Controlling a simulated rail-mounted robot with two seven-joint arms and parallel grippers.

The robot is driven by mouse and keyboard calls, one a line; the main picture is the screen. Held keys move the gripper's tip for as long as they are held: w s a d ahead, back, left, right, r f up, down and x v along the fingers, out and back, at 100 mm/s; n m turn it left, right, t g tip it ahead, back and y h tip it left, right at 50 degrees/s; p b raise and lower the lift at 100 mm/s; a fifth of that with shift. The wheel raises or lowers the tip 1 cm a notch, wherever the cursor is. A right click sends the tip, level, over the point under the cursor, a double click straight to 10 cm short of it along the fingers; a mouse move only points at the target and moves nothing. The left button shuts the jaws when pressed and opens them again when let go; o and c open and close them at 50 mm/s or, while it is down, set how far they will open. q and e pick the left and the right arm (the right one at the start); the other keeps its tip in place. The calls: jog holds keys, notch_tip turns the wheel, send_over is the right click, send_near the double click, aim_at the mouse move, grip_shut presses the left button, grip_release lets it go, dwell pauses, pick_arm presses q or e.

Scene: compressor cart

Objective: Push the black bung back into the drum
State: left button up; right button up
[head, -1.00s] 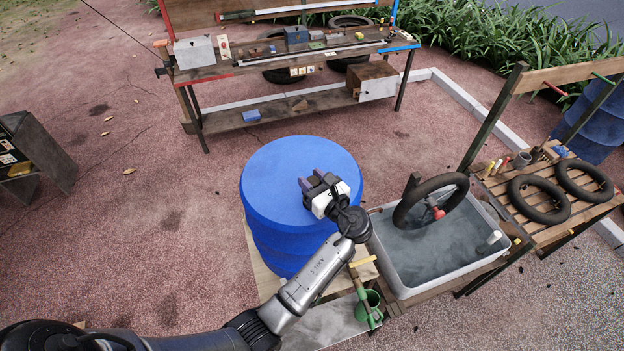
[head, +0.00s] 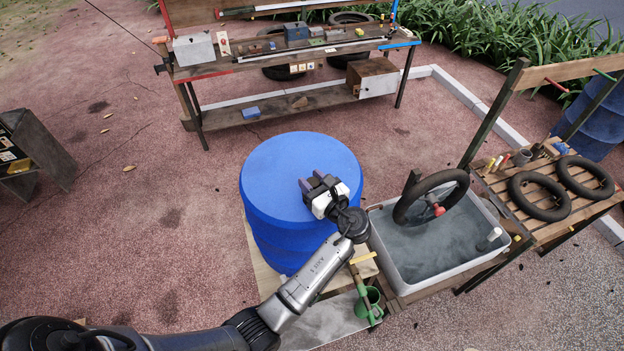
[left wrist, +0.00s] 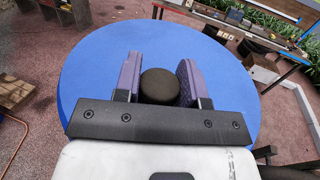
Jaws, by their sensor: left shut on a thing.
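The blue drum (head: 275,180) stands upright on a low wooden platform left of the water tub. My left gripper (head: 318,183) is over the right part of its top. In the left wrist view the round black bung (left wrist: 160,86) sits between the two purple-padded fingers of my left gripper (left wrist: 160,78), which is shut on it. The drum's blue top (left wrist: 90,70) spreads around and beneath them. In the head view the gripper hides the bung. I cannot tell how deep the bung sits in the drum. My right gripper is not in view.
A water tub (head: 385,262) with a black inner tube (head: 405,210) in it stands close right of the drum. A workbench (head: 270,112) stands behind. A slatted table (head: 545,232) with tubes is at the right. The ground left of the drum is clear.

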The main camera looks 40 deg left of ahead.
pick_arm(q)
jog(key=shift+f, duration=0.6)
jog(key=o, duration=1)
jog(key=shift+d+f+b, duration=0.1)
jog(key=shift+d+b, duration=0.15)
jog(key=shift+b, duration=0.05)
jog(key=b+v, duration=0.2)
jog(key=v, duration=0.3)
jog(key=shift+s+d, duration=0.1)
jog(key=shift+d, duration=0.2)
jog(key=shift+s+d, duration=0.15)
jog(key=shift+d, duration=0.55)
